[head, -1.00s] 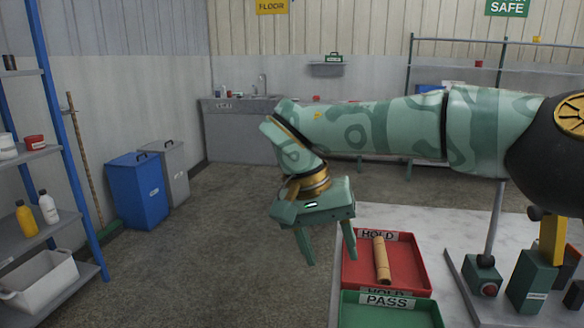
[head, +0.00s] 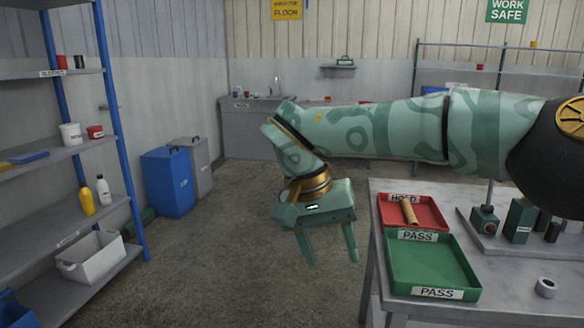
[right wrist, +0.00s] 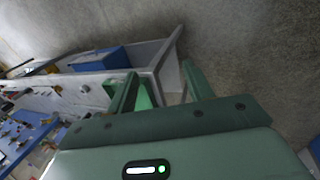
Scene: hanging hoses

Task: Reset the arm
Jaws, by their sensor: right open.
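My right arm reaches in from the right of the head view. Its gripper (head: 331,258) points down, open and empty, over the floor just left of the table. In the right wrist view its two fingers (right wrist: 158,88) are apart with nothing held between them. The red HOLD tray (head: 434,221) lies on the table with a tan cylindrical piece (head: 409,211) in it. The empty green PASS tray (head: 430,265) lies in front of it. My left gripper is in neither view.
The grey table (head: 500,316) is right of my gripper and carries a white roll (head: 546,287) and a dark fixture (head: 486,218). A blue-post shelf (head: 118,130) stands at the left. Blue (head: 169,182) and grey (head: 195,166) bins stand behind. The floor between is clear.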

